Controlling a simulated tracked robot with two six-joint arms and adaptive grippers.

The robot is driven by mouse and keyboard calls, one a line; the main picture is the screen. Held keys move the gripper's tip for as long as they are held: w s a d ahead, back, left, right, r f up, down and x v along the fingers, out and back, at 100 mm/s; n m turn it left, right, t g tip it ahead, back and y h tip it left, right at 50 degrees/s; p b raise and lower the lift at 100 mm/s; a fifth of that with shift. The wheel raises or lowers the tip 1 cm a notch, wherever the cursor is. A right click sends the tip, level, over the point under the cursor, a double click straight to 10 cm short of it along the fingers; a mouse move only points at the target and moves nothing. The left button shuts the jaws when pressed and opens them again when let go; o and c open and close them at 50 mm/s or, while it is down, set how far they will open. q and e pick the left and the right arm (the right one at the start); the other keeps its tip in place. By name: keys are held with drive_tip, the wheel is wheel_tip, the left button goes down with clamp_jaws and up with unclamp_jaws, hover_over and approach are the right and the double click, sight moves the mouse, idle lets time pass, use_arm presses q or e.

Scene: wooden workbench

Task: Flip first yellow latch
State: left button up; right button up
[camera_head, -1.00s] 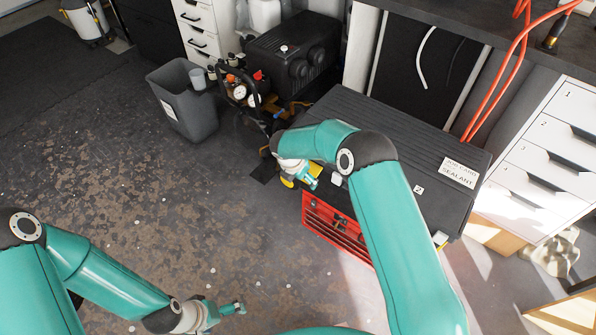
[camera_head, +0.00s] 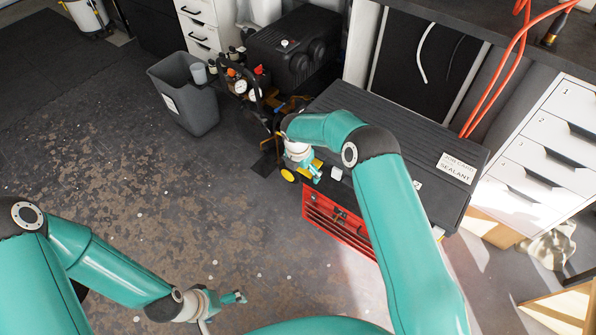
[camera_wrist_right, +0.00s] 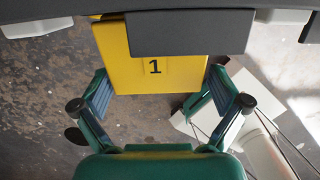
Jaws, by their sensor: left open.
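The yellow latch marked 1 (camera_wrist_right: 155,72) fills the upper middle of the right wrist view, with a dark grey block covering its upper right part. My right gripper (camera_wrist_right: 160,103) is open, one finger either side of the latch's lower edge; I cannot tell whether they touch it. In the head view my right gripper (camera_head: 316,172) is at the front left of the black-lidded red tool chest (camera_head: 336,219). My left gripper (camera_head: 237,297) is open and empty, low over the floor.
A grey bin (camera_head: 190,105) and a black compressor (camera_head: 292,50) stand behind and left of the chest. White numbered drawers (camera_head: 550,135) stand at the right. An orange hose (camera_head: 493,85) hangs behind the chest. The floor at left is mostly clear.

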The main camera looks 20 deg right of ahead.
drive_tip(key=shift+a+r, duration=0.1)
drive_tip(key=shift+a, duration=0.05)
drive_tip(key=shift+r, duration=0.1)
wheel_tip(320, 180, up, 12)
drive_tip(key=s+a, duration=0.1)
drive_tip(key=shift+a+f, duration=0.25)
drive_tip(key=shift+s, duration=0.1)
idle(0.4)
